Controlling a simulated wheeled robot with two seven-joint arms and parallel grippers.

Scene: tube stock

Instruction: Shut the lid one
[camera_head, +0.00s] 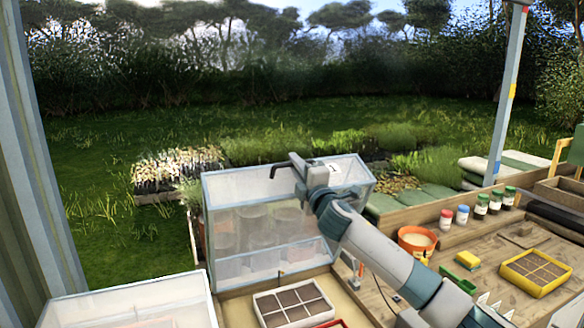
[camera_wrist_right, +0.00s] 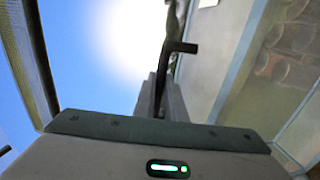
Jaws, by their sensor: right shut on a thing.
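A clear-walled box with a pale blue frame (camera_head: 245,264) stands at the middle of the bench, and hazy pots show through its front. Its clear top panel, which I take as the lid (camera_head: 235,184), carries a small white label. I cannot tell whether the lid is fully down or raised. My right gripper (camera_head: 296,166) is at the top of this box, shut on a dark bent handle (camera_head: 279,168). In the right wrist view the dark handle (camera_wrist_right: 180,47) sticks out between the fingers (camera_wrist_right: 160,95), with clear panels on both sides. My left gripper is out of view.
A second clear box (camera_head: 130,305) stands at the lower left. A white seed tray (camera_head: 293,307) lies before the middle box. To the right are an orange pot (camera_head: 416,240), a yellow tray (camera_head: 536,273), a yellow sponge (camera_head: 467,258) and several small jars (camera_head: 482,206).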

